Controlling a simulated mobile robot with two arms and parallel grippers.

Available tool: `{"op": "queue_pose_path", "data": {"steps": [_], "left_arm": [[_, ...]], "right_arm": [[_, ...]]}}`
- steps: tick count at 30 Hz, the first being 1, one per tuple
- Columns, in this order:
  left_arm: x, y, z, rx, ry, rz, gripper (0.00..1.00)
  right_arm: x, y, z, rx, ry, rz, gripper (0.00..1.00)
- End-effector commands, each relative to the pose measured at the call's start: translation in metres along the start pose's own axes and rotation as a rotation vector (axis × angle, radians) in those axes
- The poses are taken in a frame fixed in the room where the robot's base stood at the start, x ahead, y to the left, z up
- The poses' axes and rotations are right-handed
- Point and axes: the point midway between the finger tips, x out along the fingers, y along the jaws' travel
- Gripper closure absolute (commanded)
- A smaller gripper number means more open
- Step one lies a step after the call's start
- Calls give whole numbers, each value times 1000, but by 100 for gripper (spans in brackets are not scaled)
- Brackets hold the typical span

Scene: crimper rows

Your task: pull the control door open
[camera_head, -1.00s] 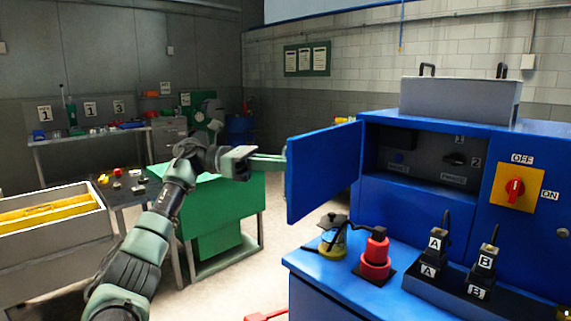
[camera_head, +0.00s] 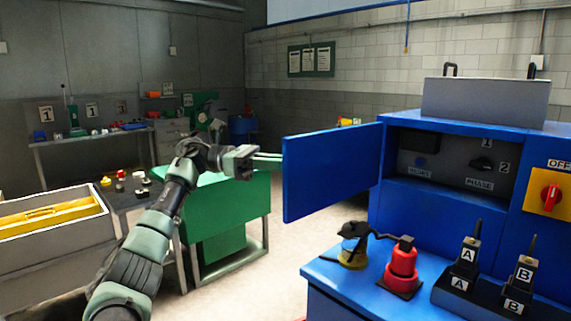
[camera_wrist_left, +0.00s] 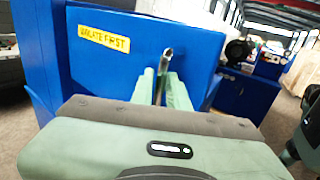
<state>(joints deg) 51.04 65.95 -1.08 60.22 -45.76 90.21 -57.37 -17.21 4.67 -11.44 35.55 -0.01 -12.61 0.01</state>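The blue control door (camera_head: 325,172) stands swung out from the blue cabinet's recess, hinged on its right side in the head view. In the left wrist view its face (camera_wrist_left: 110,65) carries a yellow "ISOLATE FIRST" label (camera_wrist_left: 104,39). My left gripper (camera_head: 280,160) reaches in at the door's free left edge. In the left wrist view its two fingers (camera_wrist_left: 163,85) lie close on both sides of the metal door handle (camera_wrist_left: 166,58). The handle is hidden behind the door in the head view. My right gripper is not in view.
The open recess (camera_head: 450,160) shows switches and labels. On the blue ledge stand a yellow-and-black padlock-like item (camera_head: 353,252), a red stacked piece (camera_head: 402,265) and plugs marked A (camera_head: 466,260) and B (camera_head: 522,280). A green table (camera_head: 225,210) stands left; floor shows between.

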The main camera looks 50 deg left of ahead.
Motion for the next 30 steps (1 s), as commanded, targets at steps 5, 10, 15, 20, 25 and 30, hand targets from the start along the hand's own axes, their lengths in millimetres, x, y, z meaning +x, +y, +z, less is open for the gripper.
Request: {"op": "queue_pose_path", "data": {"steps": [5,10,15,20,25,30], "left_arm": [[0,0,0,0,-1,0,81],[-5,0,0,1,-2,1,81],[-31,0,0,1,-4,4,81],[-58,1,2,1,-4,4,81],[-75,1,1,0,-2,2,81],[-78,0,-1,-1,1,-1,81]], "right_arm": [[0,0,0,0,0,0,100],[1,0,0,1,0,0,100],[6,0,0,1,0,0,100],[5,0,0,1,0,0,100],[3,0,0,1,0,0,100],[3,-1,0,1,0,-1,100]]}}
